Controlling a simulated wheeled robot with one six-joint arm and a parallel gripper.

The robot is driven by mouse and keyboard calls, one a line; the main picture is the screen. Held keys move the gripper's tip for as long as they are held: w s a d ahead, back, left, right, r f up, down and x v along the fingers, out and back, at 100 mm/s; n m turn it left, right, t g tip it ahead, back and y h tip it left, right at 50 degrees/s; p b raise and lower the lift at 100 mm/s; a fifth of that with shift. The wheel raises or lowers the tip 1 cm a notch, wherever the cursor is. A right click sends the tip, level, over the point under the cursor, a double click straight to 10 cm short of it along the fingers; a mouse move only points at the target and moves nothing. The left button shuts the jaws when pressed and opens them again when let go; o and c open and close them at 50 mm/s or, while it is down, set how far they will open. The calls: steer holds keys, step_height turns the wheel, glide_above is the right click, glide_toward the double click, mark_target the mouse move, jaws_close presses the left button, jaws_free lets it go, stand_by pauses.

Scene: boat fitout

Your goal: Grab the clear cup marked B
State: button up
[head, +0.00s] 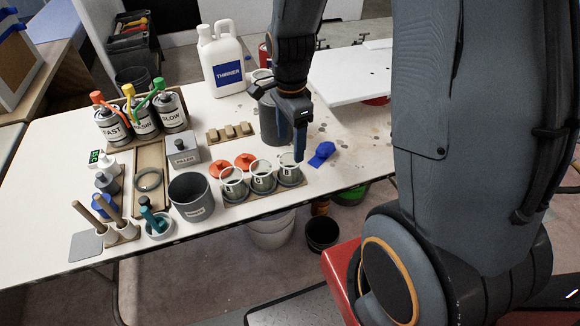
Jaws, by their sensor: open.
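Three clear cups stand in a row in a wooden holder (262,193) near the table's front edge: a left cup (233,186), a middle cup (262,179) and a right cup (289,171). Each carries a small dark mark, but the letters are too small to read surely, so I cannot tell which is B. My gripper (299,152) is open and points down over the right cup, its visible fingertip close to that cup's rim in the picture. Whether it touches the cup is unclear. The other finger is hard to make out.
A grey bucket (191,197) stands left of the cups. Orange-red pieces (245,160) lie behind them, and a blue piece (321,153) lies to the right. A dark grey container (270,122) stands behind my gripper. A white thinner jug (224,65) is farther back.

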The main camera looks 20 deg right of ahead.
mark_target(289, 162)
steer(key=shift+m, duration=0.3)
steer(key=f, duration=0.2)
steer(key=f+p, duration=0.1)
steer(key=f, duration=0.3)
steer(key=shift+s+a+f+p, duration=0.2)
steer(key=shift+s+f+p, duration=0.05)
steer(key=shift+f+p, duration=0.1)
steer(key=shift+f, duration=0.65)
steer(key=c, duration=1.1)
steer(key=shift+r, duration=0.1)
